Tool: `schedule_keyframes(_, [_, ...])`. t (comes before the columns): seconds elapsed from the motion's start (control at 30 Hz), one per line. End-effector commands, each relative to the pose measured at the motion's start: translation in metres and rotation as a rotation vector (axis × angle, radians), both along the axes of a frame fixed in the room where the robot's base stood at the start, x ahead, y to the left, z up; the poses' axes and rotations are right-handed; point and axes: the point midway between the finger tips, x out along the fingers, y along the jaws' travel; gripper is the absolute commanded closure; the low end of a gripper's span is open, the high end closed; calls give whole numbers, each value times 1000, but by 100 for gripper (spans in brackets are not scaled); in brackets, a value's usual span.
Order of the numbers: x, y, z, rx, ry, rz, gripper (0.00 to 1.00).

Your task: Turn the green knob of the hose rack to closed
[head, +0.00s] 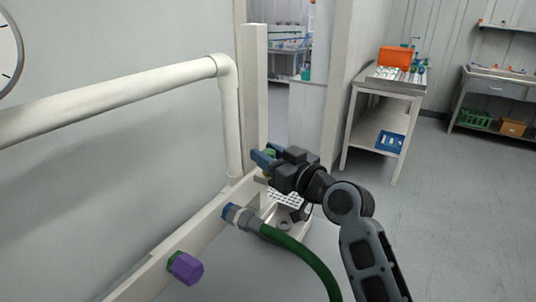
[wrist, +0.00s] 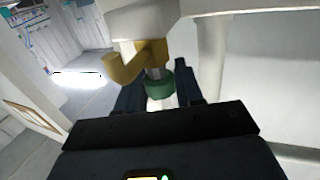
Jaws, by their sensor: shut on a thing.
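The green knob (wrist: 158,84) sits below a brass-coloured valve body (wrist: 140,62) in the wrist view, on a short metal stem. In the head view a bit of the green knob (head: 270,153) shows between the blue fingers. My gripper (head: 266,158) is shut on the knob, one finger on each side; it also shows in the wrist view (wrist: 158,95). The hose rack's cream rail (head: 205,222) runs below and left of my gripper. The fingers hide part of the knob, and I cannot tell whether it stands open or closed.
A green hose (head: 305,258) on a grey coupling curves below my arm. A purple cap (head: 186,267) sticks out of the rail nearer to me. A cream post (head: 254,95) stands just behind my gripper. A cart (head: 385,95) stands back right; floor on the right is clear.

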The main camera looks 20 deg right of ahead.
Motion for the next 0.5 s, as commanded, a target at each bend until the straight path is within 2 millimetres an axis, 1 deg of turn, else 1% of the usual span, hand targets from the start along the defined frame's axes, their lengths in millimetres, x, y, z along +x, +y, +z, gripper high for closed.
schedule_keyframes(0.07, [0,0,0,0,0,0,94])
schedule_keyframes(0.27, [1,0,3,2,6,-34,94])
schedule_keyframes(0.5, [1,0,3,0,10,-152,94])
